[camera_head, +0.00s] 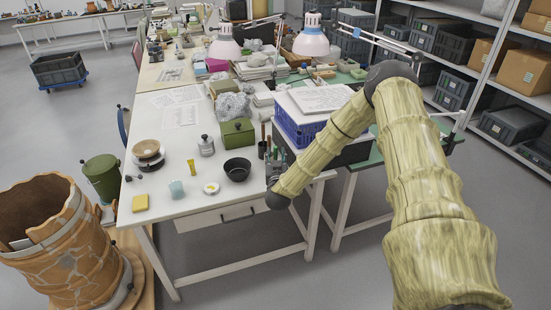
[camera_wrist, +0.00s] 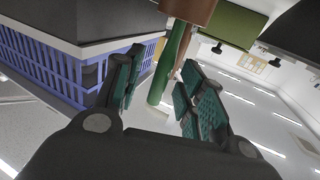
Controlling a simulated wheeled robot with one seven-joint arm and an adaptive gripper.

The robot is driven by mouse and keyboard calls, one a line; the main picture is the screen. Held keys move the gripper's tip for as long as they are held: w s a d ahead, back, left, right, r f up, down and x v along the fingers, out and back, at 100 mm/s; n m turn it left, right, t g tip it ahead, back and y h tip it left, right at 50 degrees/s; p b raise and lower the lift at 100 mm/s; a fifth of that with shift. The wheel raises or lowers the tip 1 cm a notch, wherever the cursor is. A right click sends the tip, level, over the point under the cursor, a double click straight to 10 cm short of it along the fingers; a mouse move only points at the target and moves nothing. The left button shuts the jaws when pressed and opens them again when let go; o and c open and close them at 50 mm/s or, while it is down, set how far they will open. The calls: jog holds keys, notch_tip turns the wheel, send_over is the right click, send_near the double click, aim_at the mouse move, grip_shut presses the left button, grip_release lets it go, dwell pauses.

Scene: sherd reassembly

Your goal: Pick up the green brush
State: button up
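The green brush (camera_wrist: 172,62) shows in the wrist view as a long green handle. It sticks out of a brown cup (camera_wrist: 188,10) at the top of that picture, beside a thinner brown handle (camera_wrist: 190,45). My gripper (camera_wrist: 165,88) is open, with teal pads on both fingers. The green handle lies between the two fingers as seen from the wrist, with a gap on each side. I cannot tell how deep it is between the pads. In the head view my gripper (camera_head: 275,167) is at the white table's right edge by the small cup, and it partly hides the brushes.
On the white table (camera_head: 165,235) are a black bowl (camera_head: 237,170), a green box (camera_head: 237,133), a glass jar (camera_head: 206,146) and a yellow sponge (camera_head: 140,203). A blue crate (camera_head: 297,130) stands close behind my gripper; it also fills the wrist view's left (camera_wrist: 50,65).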

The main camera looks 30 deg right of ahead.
jog(key=shift+w+d, duration=0.35)
jog(key=shift+w, duration=0.3)
grip_shut()
jog(key=shift+r, duration=0.15)
jog(key=shift+r+b, duration=0.9)
jog(key=shift+r, duration=3.95)
